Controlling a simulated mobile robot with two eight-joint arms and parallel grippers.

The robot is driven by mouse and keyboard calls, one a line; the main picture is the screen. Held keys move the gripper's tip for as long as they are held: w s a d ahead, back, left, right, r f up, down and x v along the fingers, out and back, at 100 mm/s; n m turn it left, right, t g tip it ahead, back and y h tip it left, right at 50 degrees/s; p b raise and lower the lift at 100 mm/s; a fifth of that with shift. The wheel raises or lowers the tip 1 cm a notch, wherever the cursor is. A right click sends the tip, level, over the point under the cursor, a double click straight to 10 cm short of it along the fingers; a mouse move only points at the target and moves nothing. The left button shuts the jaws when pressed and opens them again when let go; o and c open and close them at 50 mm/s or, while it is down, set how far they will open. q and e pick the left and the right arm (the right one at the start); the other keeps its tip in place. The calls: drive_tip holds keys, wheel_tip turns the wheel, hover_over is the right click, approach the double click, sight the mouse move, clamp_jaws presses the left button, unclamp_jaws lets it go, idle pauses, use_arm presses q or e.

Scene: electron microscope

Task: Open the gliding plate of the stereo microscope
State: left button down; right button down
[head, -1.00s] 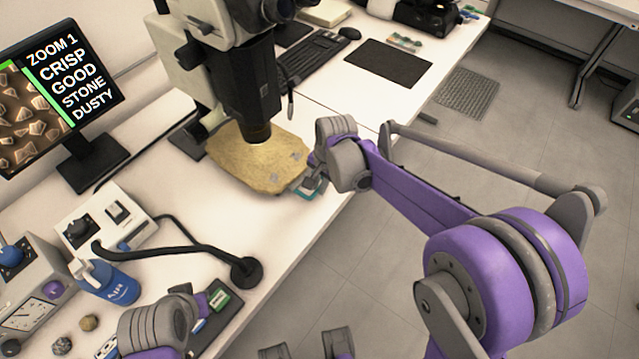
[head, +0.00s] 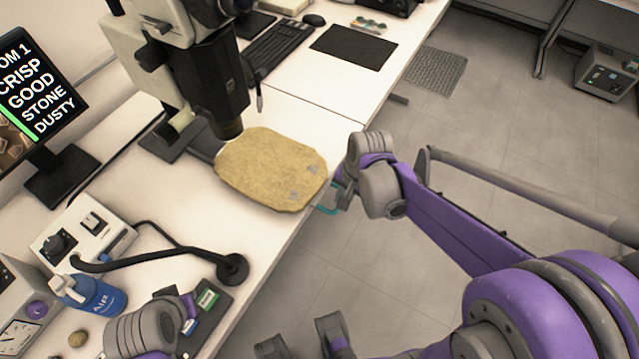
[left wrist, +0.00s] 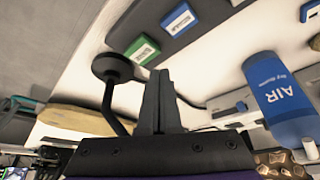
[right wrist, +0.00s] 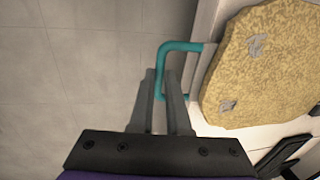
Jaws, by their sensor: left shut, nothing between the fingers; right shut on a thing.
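The stereo microscope (head: 222,85) stands on the desk at upper left in the head view. Its gliding plate is hidden by the rough yellow stone slab (head: 268,168), which sits right of the objective, near the desk's front edge. A teal U-shaped handle (head: 326,210) sticks out past that edge; it also shows in the right wrist view (right wrist: 183,46). My right gripper (right wrist: 164,82) is shut on the handle's outer bar. My left gripper (left wrist: 160,82) is shut and empty at the near end of the desk, away from the microscope.
Open floor (head: 500,110) lies right of the desk.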

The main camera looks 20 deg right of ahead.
drive_tip(key=shift+s+d, duration=0.4)
drive_tip(key=shift+s, duration=0.05)
drive_tip(key=c, duration=0.9)
unclamp_jaws()
use_arm(q)
drive_tip(key=shift+r, duration=0.1)
use_arm(e)
drive_tip(key=shift+r, duration=0.1)
use_arm(q)
wheel_tip(320, 180, up, 2)
drive_tip(key=shift+w+p, duration=0.15)
drive_tip(key=shift+p, duration=0.85)
use_arm(e)
drive_tip(key=r, duration=0.3)
drive_tip(key=s+r, duration=0.1)
drive_tip(key=r, duration=0.3)
drive_tip(key=d+r, duration=0.1)
drive_tip(key=r, duration=0.2)
drive_tip(key=shift+s+r, duration=0.25)
